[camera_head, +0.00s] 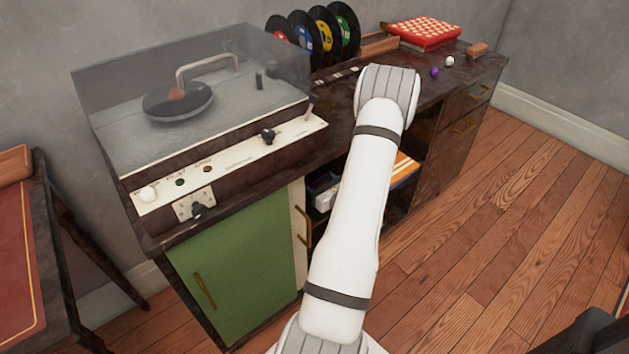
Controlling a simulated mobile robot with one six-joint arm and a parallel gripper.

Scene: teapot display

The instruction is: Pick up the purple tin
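I cannot make out a purple tin for certain in the head view. The only purple thing I see is a small round item (434,72) on the far right part of the cabinet top. It is too small to tell whether it is a tin or a ball. My white arm rises from the bottom centre and bends over the cabinet. My gripper does not show; the forearm beyond the bend is out of sight.
A record player (175,135) under a clear cover fills the left of the dark cabinet. Several records (345,28) stand in a rack behind. A red patterned box (424,33) and a white ball (449,61) lie at the far right. Wooden floor (520,210) is clear at right.

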